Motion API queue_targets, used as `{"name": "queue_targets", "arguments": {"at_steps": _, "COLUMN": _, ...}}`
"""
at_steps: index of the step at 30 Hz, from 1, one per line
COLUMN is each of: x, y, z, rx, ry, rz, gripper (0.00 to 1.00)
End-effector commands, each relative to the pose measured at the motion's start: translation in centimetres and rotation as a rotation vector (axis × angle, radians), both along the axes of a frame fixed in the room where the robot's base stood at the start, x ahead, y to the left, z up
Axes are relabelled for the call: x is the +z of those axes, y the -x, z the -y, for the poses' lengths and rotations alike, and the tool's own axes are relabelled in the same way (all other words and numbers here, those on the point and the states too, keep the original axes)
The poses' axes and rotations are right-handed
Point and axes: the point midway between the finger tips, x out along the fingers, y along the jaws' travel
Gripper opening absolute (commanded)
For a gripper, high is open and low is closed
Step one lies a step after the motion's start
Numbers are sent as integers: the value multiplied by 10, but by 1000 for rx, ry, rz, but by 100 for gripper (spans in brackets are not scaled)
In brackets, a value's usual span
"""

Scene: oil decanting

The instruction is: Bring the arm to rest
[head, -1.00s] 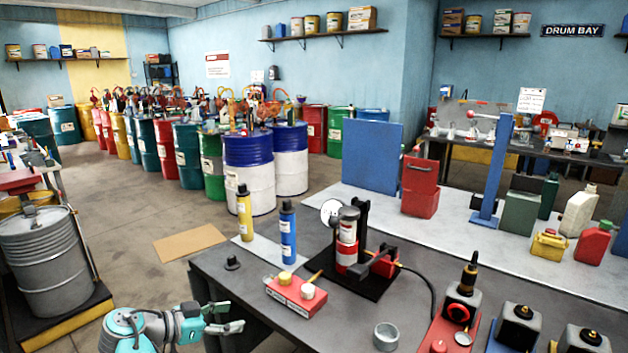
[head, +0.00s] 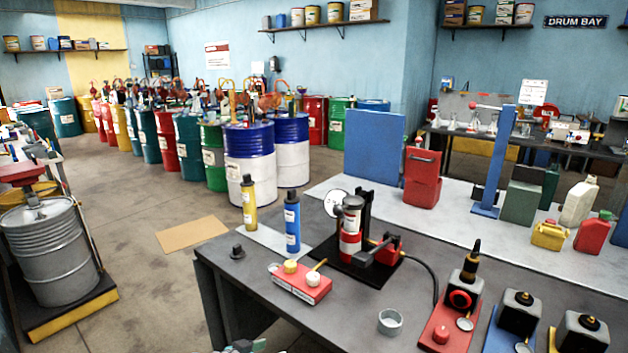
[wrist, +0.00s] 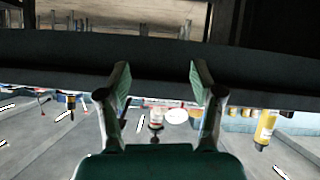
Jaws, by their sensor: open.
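My gripper (wrist: 160,78) is open and empty in the wrist view, its two fingers spread apart with nothing between them. Beyond the fingers is a wide dark band. The wrist view looks upside down, with a yellow bottle (wrist: 266,125) at the right, apart from the fingers.
A grey drum (head: 50,250) stands on a pallet at left.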

Motion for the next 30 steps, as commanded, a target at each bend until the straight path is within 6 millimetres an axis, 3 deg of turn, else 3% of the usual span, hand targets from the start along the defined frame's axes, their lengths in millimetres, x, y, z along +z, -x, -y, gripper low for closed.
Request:
{"name": "queue_targets", "arguments": {"at_steps": 1, "x": -25, "y": 7, "z": 17, "rx": 24, "ry": 2, "rz": -24, "gripper": 66}}
{"name": "queue_targets", "arguments": {"at_steps": 6, "x": -88, "y": 28, "z": 60, "rx": 130, "ry": -9, "rz": -91, "gripper": 66}}
{"name": "queue_targets", "arguments": {"at_steps": 15, "x": -174, "y": 92, "z": 131, "rx": 306, "ry": -43, "rz": -171, "gripper": 66}}
{"name": "queue_targets", "arguments": {"at_steps": 22, "x": -214, "y": 155, "z": 177, "rx": 427, "ry": -77, "rz": -196, "gripper": 66}}
{"name": "queue_targets", "arguments": {"at_steps": 30, "x": -231, "y": 241, "z": 220, "rx": 551, "ry": -115, "rz": -185, "gripper": 66}}
